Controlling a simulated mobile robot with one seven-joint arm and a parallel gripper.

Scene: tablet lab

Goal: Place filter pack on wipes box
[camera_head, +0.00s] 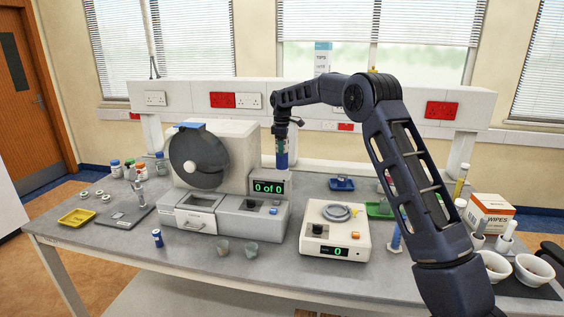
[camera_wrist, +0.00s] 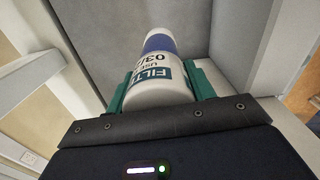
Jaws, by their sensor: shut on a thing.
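The filter pack (camera_wrist: 158,72) is a white cylinder with a dark blue band and a printed label reading "FILT" and "03/". My gripper (camera_wrist: 160,88) is shut on it, with teal fingers on both sides. In the head view my gripper (camera_head: 281,152) points down and holds the pack above and behind the "0 of 0" display, clear of the bench. The pack is small and partly hidden there. The wipes box (camera_head: 490,210), white and orange with "WIPES" on it, stands at the right of the bench, behind white mortars. My gripper is far to its left.
A grey machine with a round dark disc (camera_head: 198,160) stands left of my gripper. A white device (camera_head: 335,232) reading "0" stands at front centre. Mortars (camera_head: 532,268) and pestles crowd the front of the wipes box. A raised shelf (camera_head: 390,125) runs behind.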

